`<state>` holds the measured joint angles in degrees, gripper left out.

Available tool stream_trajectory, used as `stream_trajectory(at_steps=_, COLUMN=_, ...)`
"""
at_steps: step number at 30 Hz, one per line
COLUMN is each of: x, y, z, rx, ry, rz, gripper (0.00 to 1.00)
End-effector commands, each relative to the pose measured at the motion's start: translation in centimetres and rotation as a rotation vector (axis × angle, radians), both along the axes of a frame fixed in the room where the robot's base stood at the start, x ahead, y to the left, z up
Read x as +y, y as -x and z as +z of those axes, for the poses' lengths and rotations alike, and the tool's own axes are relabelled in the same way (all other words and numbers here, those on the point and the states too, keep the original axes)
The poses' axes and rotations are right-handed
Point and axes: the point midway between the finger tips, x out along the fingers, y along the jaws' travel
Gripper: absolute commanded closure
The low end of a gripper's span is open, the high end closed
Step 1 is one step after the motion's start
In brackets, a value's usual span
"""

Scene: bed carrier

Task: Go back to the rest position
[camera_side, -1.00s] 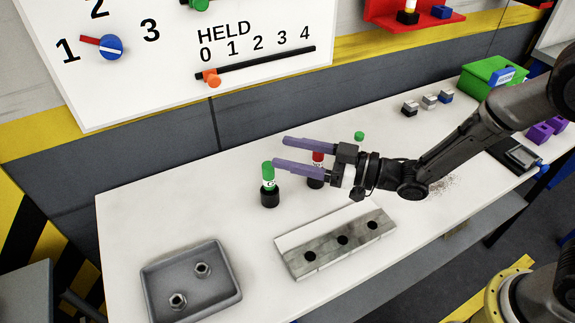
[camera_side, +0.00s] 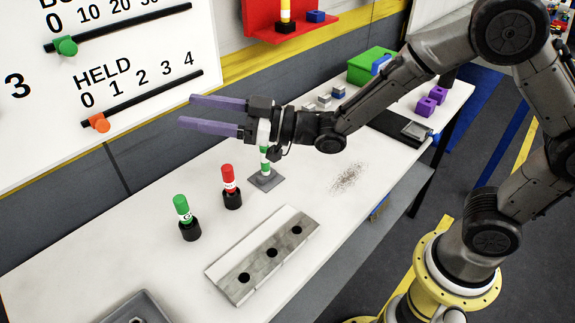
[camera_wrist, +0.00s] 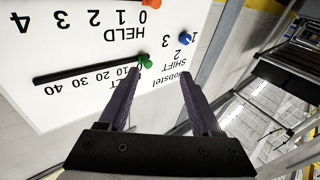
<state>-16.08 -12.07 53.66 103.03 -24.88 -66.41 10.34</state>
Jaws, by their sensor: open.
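My gripper (camera_side: 187,110) is open and empty, raised above the white workbench (camera_side: 60,270), with its two purple fingers pointing left. In the wrist view my gripper (camera_wrist: 163,78) has nothing between its fingers, and the white wall board (camera_wrist: 85,70) lies beyond them. A green-topped peg (camera_side: 182,208) and a red-topped peg (camera_side: 229,179) stand upright in black bases on the bench, below and apart from the fingers.
A metal block with three holes (camera_side: 258,250) lies in front of the pegs. A green-and-white post (camera_side: 265,168) on a grey plate stands below my wrist, partly hidden. A grey tray (camera_side: 150,302) is at the bottom edge. A green box (camera_side: 362,65) stands at the back.

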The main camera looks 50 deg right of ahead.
Motion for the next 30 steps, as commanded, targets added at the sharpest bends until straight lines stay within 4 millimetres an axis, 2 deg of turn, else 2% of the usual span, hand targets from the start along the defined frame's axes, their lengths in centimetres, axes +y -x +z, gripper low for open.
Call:
stream_trajectory(at_steps=1, x=-2.2, y=-0.1, z=3.9, rx=-0.037, ry=-0.002, rz=-0.061, gripper=0.35)
stream_trajectory(at_steps=3, x=-5.5, y=0.1, z=7.6, rx=-0.035, ry=0.022, rz=-0.163, gripper=0.35)
stream_trajectory(at_steps=4, x=-7.0, y=0.4, z=8.8, rx=-0.022, ry=0.035, rz=-0.208, gripper=0.35)
stream_trajectory(at_steps=7, x=-11.2, y=2.0, z=11.1, rx=0.044, ry=0.073, rz=-0.34, gripper=0.35)
stream_trajectory(at_steps=11, x=-15.7, y=5.1, z=11.9, rx=0.165, ry=0.11, rz=-0.479, gripper=0.35)
stream_trajectory(at_steps=15, x=-19.4, y=9.4, z=10.6, rx=0.33, ry=0.144, rz=-0.592, gripper=0.35)
stream_trajectory(at_steps=20, x=-22.0, y=15.3, z=7.3, rx=0.553, ry=0.179, rz=-0.671, gripper=0.35)
stream_trajectory(at_steps=24, x=-22.6, y=20.6, z=3.1, rx=0.778, ry=0.22, rz=-0.689, gripper=0.35)
stream_trajectory(at_steps=30, x=-22.2, y=26.6, z=-2.5, rx=1.082, ry=0.304, rz=-0.65, gripper=0.35)
